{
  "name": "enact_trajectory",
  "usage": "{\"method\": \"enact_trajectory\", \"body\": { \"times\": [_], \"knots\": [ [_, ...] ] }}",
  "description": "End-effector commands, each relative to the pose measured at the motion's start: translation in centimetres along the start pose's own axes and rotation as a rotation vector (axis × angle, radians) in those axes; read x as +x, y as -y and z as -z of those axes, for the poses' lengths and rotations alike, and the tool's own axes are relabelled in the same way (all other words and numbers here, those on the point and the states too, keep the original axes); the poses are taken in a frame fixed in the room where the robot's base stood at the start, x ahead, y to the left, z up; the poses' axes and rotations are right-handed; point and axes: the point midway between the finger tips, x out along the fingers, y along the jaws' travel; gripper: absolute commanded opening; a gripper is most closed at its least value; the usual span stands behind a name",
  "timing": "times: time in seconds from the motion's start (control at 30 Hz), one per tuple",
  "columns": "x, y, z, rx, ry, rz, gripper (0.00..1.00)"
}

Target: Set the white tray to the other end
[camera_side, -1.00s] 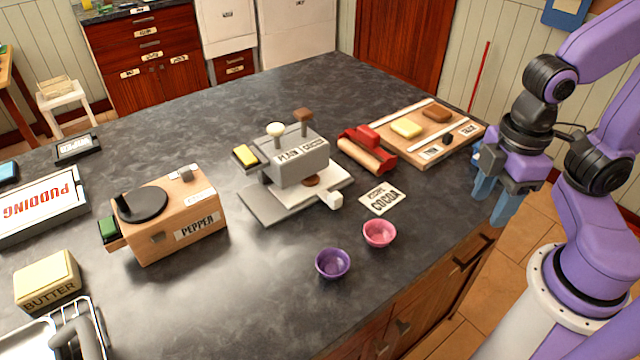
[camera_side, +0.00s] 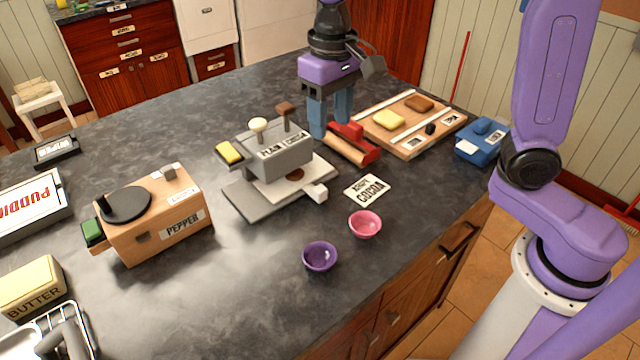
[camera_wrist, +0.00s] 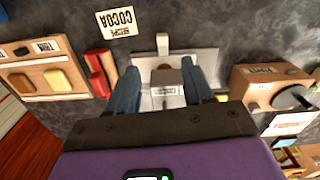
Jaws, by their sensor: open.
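The white tray (camera_side: 315,170) lies flat on a grey base (camera_side: 243,202) under a grey two-lever dispenser (camera_side: 275,157). It sticks out toward the right end of the base, with a white block handle (camera_side: 318,192) at its front and a brown disc (camera_side: 295,174) on it. In the wrist view the tray (camera_wrist: 142,60) and its handle (camera_wrist: 162,43) show beyond the fingers. My gripper (camera_side: 331,118) is open and empty, pointing down behind and right of the dispenser, above the counter. In the wrist view its fingers (camera_wrist: 160,82) frame the dispenser; they look apart from the tray.
A red and wooden piece (camera_side: 352,146) stands close to my fingers. A wooden board (camera_side: 405,137) with blocks lies behind right. A PEPPER box (camera_side: 155,225) stands left. Pink (camera_side: 365,224) and purple (camera_side: 319,256) bowls are in front, beside a COCOA card (camera_side: 366,188).

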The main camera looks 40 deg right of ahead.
Motion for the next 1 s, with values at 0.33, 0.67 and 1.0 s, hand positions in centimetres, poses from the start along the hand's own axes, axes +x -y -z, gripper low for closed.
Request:
{"method": "enact_trajectory", "body": {
  "times": [0.33, 0.67, 1.0],
  "knots": [
    [0.1, 0.2, 2.2, 0.109, 0.004, -0.002, 0.51],
    [5.3, 0.1, 2.1, 0.106, 0.008, -0.005, 0.51],
    [11.7, 0.1, 2.0, 0.105, 0.008, -0.005, 0.51]
  ]
}}
